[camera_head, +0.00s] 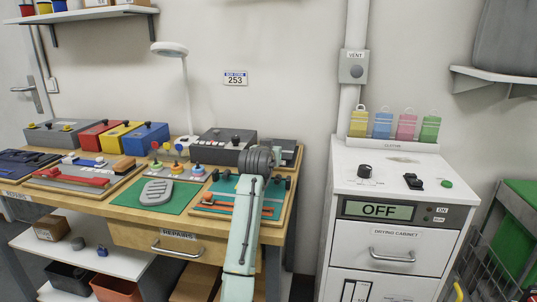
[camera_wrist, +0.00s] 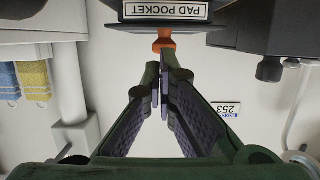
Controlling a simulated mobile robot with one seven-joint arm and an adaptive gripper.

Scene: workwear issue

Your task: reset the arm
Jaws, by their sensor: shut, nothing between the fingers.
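My gripper (camera_wrist: 163,78) shows in the wrist view, its two dark green fingers together at the tips with nothing between them. Just beyond the tips is an orange knob (camera_wrist: 164,43) below a dark unit labelled PAD POCKET (camera_wrist: 166,10); I cannot tell whether tips and knob touch. The wrist view is upside down. In the head view my pale green arm rises in front of the bench, and the arm hides my gripper there.
The wooden workbench (camera_head: 98,206) holds red (camera_head: 97,137), yellow and blue boxes, a green mat (camera_head: 186,204) and a lamp (camera_head: 170,48). A white drying cabinet (camera_head: 389,232) reading OFF stands right. A wire cart (camera_head: 490,268) is at far right.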

